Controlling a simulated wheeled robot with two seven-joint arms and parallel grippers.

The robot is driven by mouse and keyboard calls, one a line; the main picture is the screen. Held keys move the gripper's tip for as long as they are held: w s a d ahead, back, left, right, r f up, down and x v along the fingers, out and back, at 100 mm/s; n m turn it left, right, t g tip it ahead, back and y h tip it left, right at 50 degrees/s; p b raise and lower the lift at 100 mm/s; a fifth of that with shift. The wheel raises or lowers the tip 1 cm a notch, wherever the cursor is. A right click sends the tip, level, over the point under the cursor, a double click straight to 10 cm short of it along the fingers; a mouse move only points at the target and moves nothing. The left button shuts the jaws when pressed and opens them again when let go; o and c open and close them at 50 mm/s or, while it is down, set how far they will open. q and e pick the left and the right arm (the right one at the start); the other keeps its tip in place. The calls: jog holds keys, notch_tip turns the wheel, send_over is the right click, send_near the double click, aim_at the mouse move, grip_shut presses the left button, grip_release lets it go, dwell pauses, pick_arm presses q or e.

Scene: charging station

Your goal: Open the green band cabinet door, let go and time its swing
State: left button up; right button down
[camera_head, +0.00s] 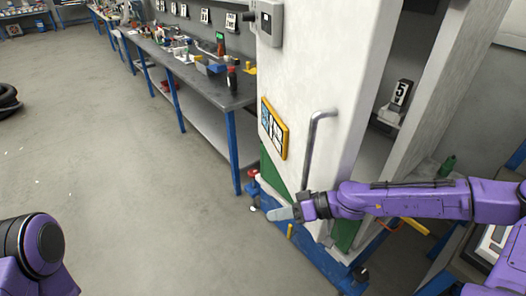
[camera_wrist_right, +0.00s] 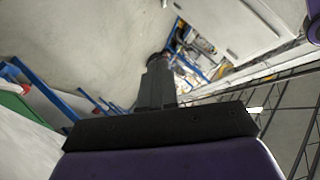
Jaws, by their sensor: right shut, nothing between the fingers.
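In the head view, the white cabinet door (camera_head: 325,75) has a green band (camera_head: 345,236) near its bottom, partly hidden behind my right arm. The door stands open, with a gap at its right showing the shelved inside. A grey upright bar handle (camera_head: 311,145) is on the door face. My right gripper (camera_head: 280,213) is shut and empty, low beside the handle's lower end; I cannot tell whether it touches the door. In the wrist view its dark fingers (camera_wrist_right: 157,82) are together. Only a purple joint of my left arm shows; its gripper is out of view.
A long workbench (camera_head: 205,85) with tools and small items runs along the wall behind the door. A yellow-framed panel (camera_head: 273,128) is on the white surface. Open floor (camera_head: 120,170) lies to the left.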

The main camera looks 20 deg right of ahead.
aim_at(312, 153)
jog(key=d+r+n+y, duration=0.1)
jog(key=d+r, duration=0.1)
jog(key=r, duration=0.2)
jog(key=d+r+n+t+y, duration=0.1)
jog(key=d+r+n, duration=0.1)
jog(key=r, duration=0.3)
jog(key=w+d+r+n+t+y, duration=0.1)
jog(key=d+r+n, duration=0.1)
jog(key=r, duration=0.2)
jog(key=shift+d+r, duration=0.25)
jog(key=shift+d, duration=0.1)
jog(key=w+d+r+n, duration=0.1)
jog(key=d+n+y, duration=0.1)
jog(key=w+d+r+n, duration=0.1)
jog(key=d, duration=0.1)
jog(key=shift+w+r+n+y, duration=0.3)
jog(key=shift+w+n, duration=0.05)
jog(key=shift+n, duration=0.35)
jog(key=a, duration=0.4)
jog(key=shift+s+a+r, duration=0.25)
jog(key=shift+a+r, duration=0.1)
jog(key=shift+r, duration=0.05)
pick_arm(q)
jog(key=shift+w+r+p, duration=0.2)
jog(key=shift+r+p, duration=0.6)
jog(key=shift+r, duration=0.05)
pick_arm(e)
jog(key=w+x, duration=0.1)
jog(key=x, duration=0.8)
jog(key=shift+f, duration=0.15)
